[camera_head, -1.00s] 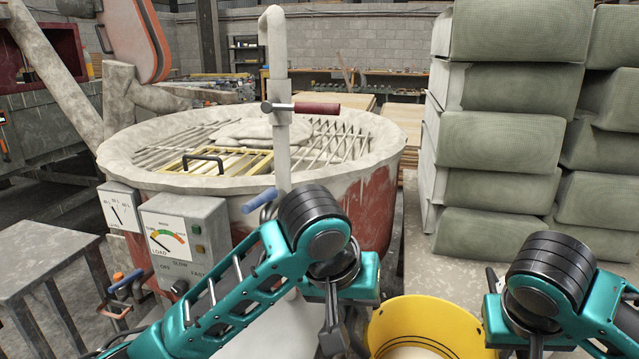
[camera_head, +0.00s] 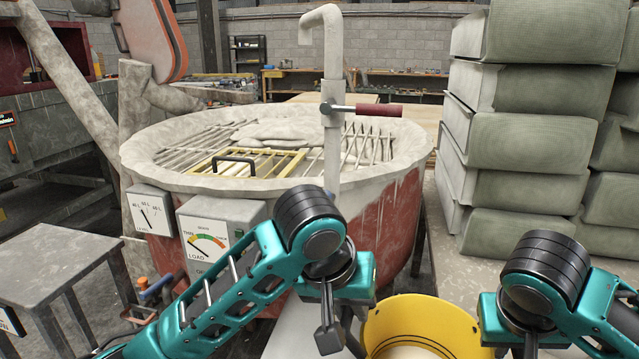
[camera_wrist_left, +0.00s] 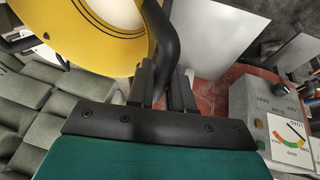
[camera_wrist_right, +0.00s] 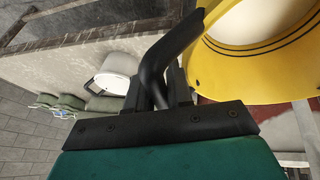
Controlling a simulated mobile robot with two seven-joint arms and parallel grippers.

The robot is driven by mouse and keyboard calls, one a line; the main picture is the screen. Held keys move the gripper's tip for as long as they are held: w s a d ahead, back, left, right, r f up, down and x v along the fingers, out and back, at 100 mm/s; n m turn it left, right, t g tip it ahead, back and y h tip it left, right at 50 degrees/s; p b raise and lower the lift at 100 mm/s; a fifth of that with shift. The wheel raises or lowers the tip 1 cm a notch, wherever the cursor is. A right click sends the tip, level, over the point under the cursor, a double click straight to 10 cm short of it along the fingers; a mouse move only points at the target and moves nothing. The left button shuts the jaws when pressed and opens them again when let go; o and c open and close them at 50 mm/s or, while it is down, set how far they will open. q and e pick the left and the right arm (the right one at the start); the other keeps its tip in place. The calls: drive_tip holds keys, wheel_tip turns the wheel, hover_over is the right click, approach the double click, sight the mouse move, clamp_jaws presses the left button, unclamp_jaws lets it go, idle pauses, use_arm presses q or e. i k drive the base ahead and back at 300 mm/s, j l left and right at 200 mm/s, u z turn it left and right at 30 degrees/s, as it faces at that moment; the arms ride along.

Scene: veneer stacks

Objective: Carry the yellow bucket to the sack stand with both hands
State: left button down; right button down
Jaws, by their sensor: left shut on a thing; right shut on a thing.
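My left gripper (camera_wrist_left: 168,85) is shut on a black handle (camera_wrist_left: 163,40) at one side of the bucket. My right gripper (camera_wrist_right: 160,85) is shut on another black handle (camera_wrist_right: 172,50) at the other side. The bucket also shows in the left wrist view (camera_wrist_left: 75,25) and the right wrist view (camera_wrist_right: 245,75). Pale contents show inside it. I cannot make out a sack stand for certain.
A large red and white mixing tub (camera_head: 385,215) with a grate stands ahead, a grey pipe (camera_head: 333,110) in front. A gauge box (camera_head: 215,235) is on its side. A grey table (camera_head: 60,265) stands left. Stacked grey-green sacks (camera_head: 535,145) rise at right.

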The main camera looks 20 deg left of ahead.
sight(35, 258)
drive_tip(key=k+j, duration=0.1)
drive_tip(key=j, duration=0.9)
drive_tip(key=k+j, duration=0.1)
drive_tip(key=j, duration=0.9)
drive_tip(key=k+j, duration=0.1)
drive_tip(key=j, duration=0.9)
drive_tip(key=j+u, duration=0.1)
drive_tip(key=j, duration=0.9)
drive_tip(key=i, duration=0.05)
